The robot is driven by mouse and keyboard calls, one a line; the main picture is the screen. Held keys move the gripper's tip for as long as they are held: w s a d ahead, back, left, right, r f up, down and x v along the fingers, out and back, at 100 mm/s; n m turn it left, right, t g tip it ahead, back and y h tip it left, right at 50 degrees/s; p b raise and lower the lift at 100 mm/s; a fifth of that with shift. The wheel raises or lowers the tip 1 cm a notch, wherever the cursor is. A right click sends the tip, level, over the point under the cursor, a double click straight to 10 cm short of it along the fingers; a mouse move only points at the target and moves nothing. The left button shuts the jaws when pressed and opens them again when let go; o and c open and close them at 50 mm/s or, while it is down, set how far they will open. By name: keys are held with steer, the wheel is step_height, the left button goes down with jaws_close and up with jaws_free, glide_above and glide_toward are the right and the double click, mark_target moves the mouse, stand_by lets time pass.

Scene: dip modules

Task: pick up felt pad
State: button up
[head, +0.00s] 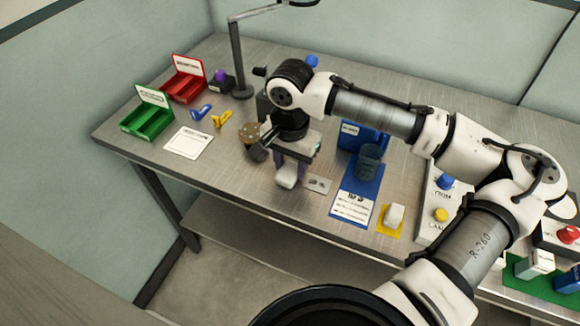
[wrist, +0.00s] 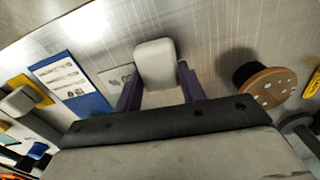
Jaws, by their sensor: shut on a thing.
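The felt pad, a pale grey block with rounded edges, is between my gripper's fingers in the wrist view (wrist: 155,62) and below my gripper in the head view (head: 287,177). My gripper (head: 290,164) points down with its purple fingers on either side of the pad, shut on it. The fingers also show in the wrist view (wrist: 159,84). I cannot tell whether the pad touches the table or is just above it.
A small grey plate (head: 319,184) lies close by on the right. A blue mat with a printed card (head: 352,208) and a white block (head: 394,215) on a yellow square are further right. A round wooden-topped piece (head: 251,134) stands to the left. Green (head: 149,119) and red (head: 184,84) bins are at far left.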

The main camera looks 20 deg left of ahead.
mark_target(291, 167)
step_height(291, 167, up, 19)
steer(key=b, duration=0.2)
steer(key=shift+r, duration=0.15)
stand_by(0.8)
